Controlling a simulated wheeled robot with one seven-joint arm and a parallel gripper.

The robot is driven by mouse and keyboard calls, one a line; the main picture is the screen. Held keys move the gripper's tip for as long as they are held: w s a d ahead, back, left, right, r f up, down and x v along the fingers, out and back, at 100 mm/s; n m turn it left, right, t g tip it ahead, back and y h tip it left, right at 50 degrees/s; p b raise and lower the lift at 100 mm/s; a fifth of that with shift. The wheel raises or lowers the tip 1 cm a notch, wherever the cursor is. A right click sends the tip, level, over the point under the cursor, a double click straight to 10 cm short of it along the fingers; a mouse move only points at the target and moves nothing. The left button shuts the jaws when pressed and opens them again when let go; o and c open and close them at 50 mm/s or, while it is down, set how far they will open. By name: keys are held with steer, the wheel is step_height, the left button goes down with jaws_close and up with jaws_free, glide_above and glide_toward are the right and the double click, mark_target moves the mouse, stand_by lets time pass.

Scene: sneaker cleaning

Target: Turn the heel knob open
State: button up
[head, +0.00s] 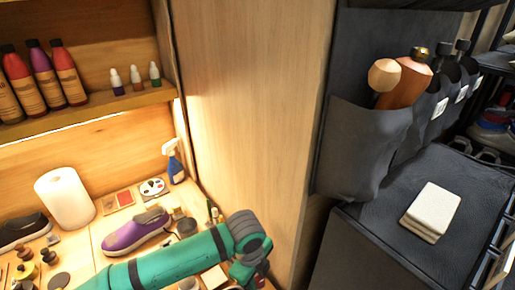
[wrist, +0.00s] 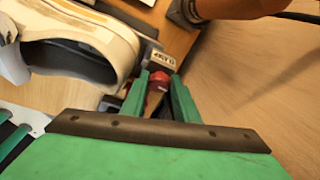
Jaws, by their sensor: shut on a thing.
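In the wrist view, the two green fingers of my gripper (wrist: 158,92) point away from the camera and are shut on a small red knob (wrist: 155,97). A dark part shows beside the knob between the fingers, too small to make out. A pale sneaker (wrist: 85,50) with a wide dark opening lies just left of the fingers. A small lettered plate (wrist: 160,60) sits just beyond the fingertips. In the head view, my green arm reaches across the bench, and my gripper's fingertips and the knob are hidden there.
A wooden panel (head: 245,100) rises close behind my wrist. A dark cabinet with white blocks (head: 432,210) is at right.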

steer(key=shift+o, duration=0.2)
steer(key=shift+w+d+r, duration=0.1)
steer(key=shift+w+d, duration=0.1)
steer(key=shift+w, duration=0.05)
steer(key=shift+o, duration=0.8)
steer(key=n+t, duration=0.1)
steer(key=n, duration=0.2)
steer(key=shift+h, duration=0.4)
steer(key=shift+o, duration=0.3)
steer(key=shift+n+t, duration=0.3)
steer(key=shift+w, duration=0.1)
